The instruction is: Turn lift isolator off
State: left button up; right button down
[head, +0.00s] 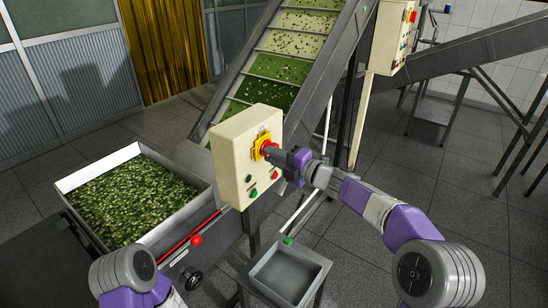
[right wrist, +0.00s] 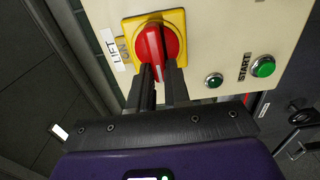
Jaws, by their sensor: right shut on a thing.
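The lift isolator (head: 262,145) is a red rotary knob on a yellow plate, on the front of a cream control box (head: 236,150). In the right wrist view the red knob (right wrist: 157,42) fills the top middle, with a white mark on its grip. My left gripper is out of the head view; only part of the left arm shows at the bottom.
A grey tray (head: 287,274) stands below. An inclined conveyor (head: 285,65) rises behind.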

jog(key=c, duration=1.1)
grip_release()
jog(key=v, duration=0.7)
jog(key=shift+s+d+p, duration=0.15)
jog(key=shift+d+p, duration=0.1)
jog(key=shift+p, duration=0.1)
jog(key=shift+f, duration=0.1)
